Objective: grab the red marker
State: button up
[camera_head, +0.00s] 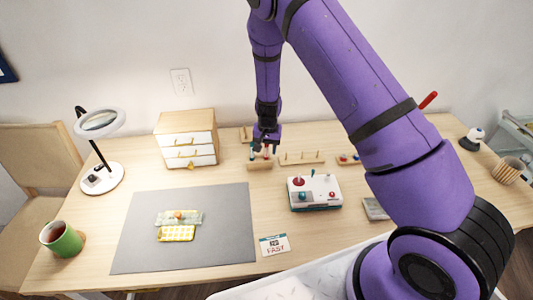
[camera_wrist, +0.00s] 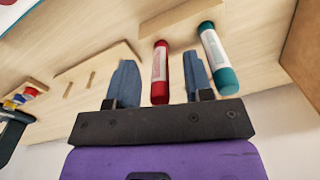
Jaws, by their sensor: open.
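The red marker (camera_wrist: 160,75) has a white label and rests in a small wooden rack (camera_wrist: 180,22). A teal marker (camera_wrist: 218,58) sits in the same rack, close on its right in the wrist view. My gripper (camera_wrist: 160,85) is open, with one finger on each side of the red marker in that view; the right finger lies in the gap between the two markers. I see no finger touching the red marker. In the head view my gripper (camera_head: 264,146) is low over the rack (camera_head: 260,166), and the markers are small and partly hidden there.
A small drawer cabinet (camera_head: 187,139) stands left of my gripper. A white box with red knobs (camera_head: 314,192) is in front on the right. More wooden racks (camera_head: 301,158) stand beside the marker rack. The grey mat (camera_head: 135,225) holds a yellow blister pack (camera_head: 176,234).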

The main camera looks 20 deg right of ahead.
jog(key=shift+f, duration=0.2)
grip_shut()
